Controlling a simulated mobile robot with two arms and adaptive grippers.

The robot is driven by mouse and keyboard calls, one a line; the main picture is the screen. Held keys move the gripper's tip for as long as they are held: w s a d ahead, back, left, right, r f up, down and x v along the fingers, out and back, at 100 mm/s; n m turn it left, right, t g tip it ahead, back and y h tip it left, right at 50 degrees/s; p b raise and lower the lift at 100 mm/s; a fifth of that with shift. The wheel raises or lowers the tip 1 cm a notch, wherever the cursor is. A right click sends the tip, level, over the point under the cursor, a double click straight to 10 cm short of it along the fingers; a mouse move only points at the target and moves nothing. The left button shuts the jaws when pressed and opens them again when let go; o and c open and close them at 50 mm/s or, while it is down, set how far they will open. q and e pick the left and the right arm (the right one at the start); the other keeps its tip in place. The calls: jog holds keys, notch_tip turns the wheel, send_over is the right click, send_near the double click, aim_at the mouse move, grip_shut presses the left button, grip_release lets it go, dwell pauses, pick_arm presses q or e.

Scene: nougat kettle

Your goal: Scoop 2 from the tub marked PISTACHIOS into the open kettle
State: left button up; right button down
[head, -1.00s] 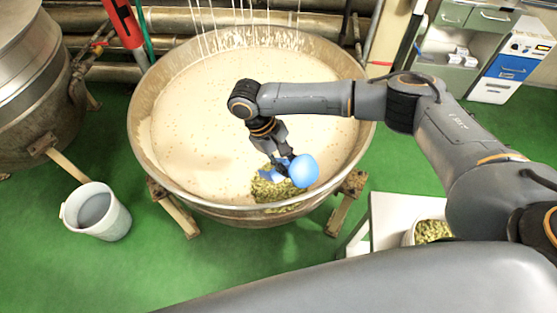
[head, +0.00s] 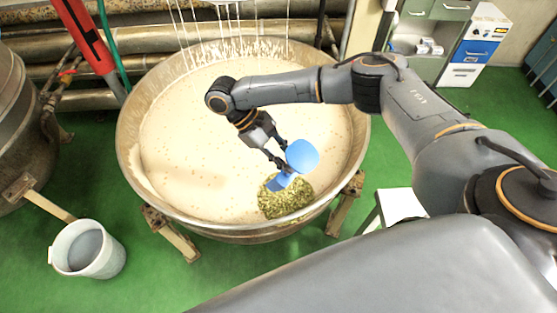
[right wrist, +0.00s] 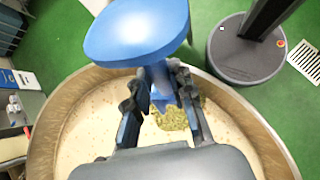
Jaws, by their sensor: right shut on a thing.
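The open kettle (head: 362,120) holds a pale, speckled mass (head: 195,150). A heap of green pistachios (head: 290,203) lies on the mass near the kettle's front rim; it also shows in the right wrist view (right wrist: 174,118). My right gripper (head: 283,168) is above the kettle, shut on the handle of a blue scoop (head: 304,155). In the right wrist view the scoop's bowl (right wrist: 137,30) is tilted, its rounded outside facing the camera; no nuts show on it. The tub marked PISTACHIOS is not visible now. My left gripper is out of view.
A white bucket (head: 105,258) stands on the green floor at front left. Another metal kettle (head: 22,140) is at the left edge. A white table corner (head: 400,204) shows right of the kettle. Drawers (head: 452,14) stand at the back right.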

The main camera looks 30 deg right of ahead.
jog(key=shift+w+d, duration=0.1)
jog(key=shift+d, duration=0.1)
jog(key=shift+d, duration=0.1)
